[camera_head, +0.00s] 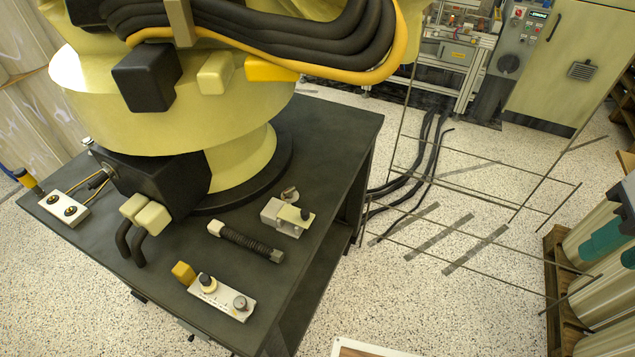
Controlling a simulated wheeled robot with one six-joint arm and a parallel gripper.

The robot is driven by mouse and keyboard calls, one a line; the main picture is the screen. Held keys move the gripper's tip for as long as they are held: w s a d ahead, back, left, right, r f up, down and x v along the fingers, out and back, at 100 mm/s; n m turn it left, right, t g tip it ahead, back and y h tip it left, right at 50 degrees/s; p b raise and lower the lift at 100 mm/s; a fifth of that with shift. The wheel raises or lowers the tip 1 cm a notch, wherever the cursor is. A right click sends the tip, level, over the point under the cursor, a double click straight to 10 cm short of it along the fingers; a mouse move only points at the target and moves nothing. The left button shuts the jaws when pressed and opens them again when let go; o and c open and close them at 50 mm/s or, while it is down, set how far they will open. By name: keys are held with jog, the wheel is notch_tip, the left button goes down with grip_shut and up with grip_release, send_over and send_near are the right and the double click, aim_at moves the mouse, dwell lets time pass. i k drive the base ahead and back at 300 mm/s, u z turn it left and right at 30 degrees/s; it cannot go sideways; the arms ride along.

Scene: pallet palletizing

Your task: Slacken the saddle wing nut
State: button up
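My gripper is not in view.
A large pale yellow machine (170,110) with thick black cables (300,40) stands on the dark table (335,125). A panel with knobs (222,296) lies near the front edge. Thin rods (470,190) stand over the speckled floor on the right, beside a wooden pallet (556,270).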

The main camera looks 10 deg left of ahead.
aim_at(288, 192)
jog(key=k, duration=0.85)
jog(key=u, duration=1.35)
